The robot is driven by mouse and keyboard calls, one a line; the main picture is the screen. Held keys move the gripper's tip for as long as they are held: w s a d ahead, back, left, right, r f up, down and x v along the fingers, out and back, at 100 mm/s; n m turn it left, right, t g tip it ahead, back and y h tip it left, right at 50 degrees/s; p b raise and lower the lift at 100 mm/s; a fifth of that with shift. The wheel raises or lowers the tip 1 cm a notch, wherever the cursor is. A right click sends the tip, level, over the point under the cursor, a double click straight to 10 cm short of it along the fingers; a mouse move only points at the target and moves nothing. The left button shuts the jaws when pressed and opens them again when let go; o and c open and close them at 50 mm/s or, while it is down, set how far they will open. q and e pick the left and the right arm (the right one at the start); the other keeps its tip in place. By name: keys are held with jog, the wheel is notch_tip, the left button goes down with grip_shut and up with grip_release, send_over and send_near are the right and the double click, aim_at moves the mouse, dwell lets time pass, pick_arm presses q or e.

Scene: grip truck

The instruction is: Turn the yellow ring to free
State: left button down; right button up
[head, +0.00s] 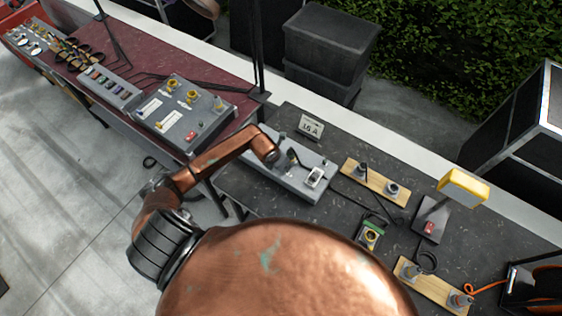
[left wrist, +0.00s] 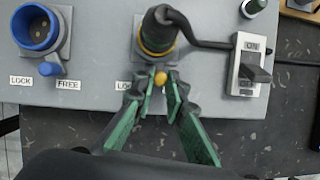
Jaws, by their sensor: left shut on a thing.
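The yellow ring (left wrist: 158,50) sits around a black plug (left wrist: 160,22) in a socket on the grey panel (left wrist: 95,60). Its yellow knob (left wrist: 160,78) points toward the panel's front edge. My left gripper (left wrist: 160,88) has its green fingers on both sides of this knob, shut on it. A partly covered label, likely LOCK (left wrist: 124,86), shows left of the knob; any label to its right is hidden by my fingers. In the head view my left gripper (head: 288,157) is at the grey panel, small and hard to make out. My right gripper is not in view.
A blue socket (left wrist: 38,30) with LOCK and FREE labels is left of the ring. An ON/OFF switch (left wrist: 250,68) is to its right, and a black cable (left wrist: 205,43) runs there from the plug. Wooden boards (head: 375,182) and a yellow-topped lamp (head: 463,187) stand further right.

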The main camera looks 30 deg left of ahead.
pick_arm(q)
jog(key=shift+w+d+n+y, duration=0.2)
jog(key=shift+d+n+y, duration=0.45)
jog(key=shift+n, duration=0.65)
jog(key=shift+d+n, duration=0.2)
jog(key=shift+n, duration=0.1)
jog(key=c, duration=1.9)
grip_release()
jog(key=shift+c, duration=0.2)
jog(key=shift+r, duration=0.2)
jog(key=v, duration=1.1)
jog(key=shift+s+r, duration=0.2)
jog(key=shift+s, duration=0.15)
